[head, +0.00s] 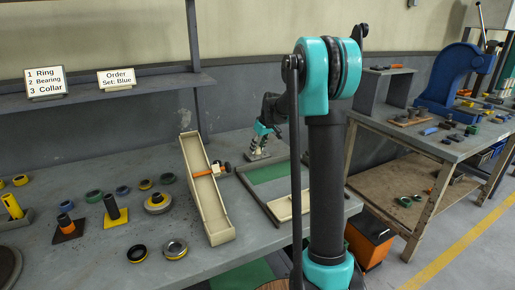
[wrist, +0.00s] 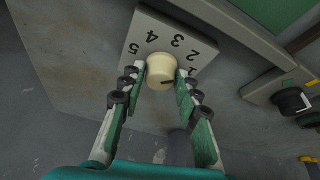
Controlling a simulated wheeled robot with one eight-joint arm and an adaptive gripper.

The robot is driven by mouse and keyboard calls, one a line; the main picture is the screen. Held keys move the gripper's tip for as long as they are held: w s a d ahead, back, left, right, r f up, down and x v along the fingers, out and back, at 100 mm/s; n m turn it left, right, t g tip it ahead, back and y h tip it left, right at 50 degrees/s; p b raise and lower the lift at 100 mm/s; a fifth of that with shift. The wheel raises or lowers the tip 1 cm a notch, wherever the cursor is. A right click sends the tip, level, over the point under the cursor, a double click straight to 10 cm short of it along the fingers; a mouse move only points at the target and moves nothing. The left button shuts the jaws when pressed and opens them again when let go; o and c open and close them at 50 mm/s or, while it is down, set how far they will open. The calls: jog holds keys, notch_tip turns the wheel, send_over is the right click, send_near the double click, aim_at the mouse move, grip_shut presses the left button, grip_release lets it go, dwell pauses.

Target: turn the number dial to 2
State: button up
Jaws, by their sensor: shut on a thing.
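The number dial is a cream round knob (wrist: 160,70) on a pale plate (wrist: 140,35) printed with the numbers 1 to 5, seen upside down in the wrist view. A short dark pointer mark shows on the knob's lower right edge, on the side of the 1 and away from the 2. My gripper (wrist: 161,77) has its two fingers on opposite sides of the knob and is shut on it. In the head view my gripper (head: 260,150) is down at the back of the workbench, and the knob cannot be made out there.
A black knob with a white mark (wrist: 291,101) is on another panel at the right of the wrist view. In the head view a cream tilted chute (head: 207,190) stands left of my gripper, and a framed green panel (head: 268,172) lies in front of it.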

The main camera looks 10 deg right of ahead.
jog(key=shift+n, duration=0.5)
jog(key=o, duration=1.2)
jog(key=shift+c, duration=0.2)
jog(key=v, duration=1.2)
jog(key=shift+w+d, duration=0.1)
jog(key=shift+d, duration=0.1)
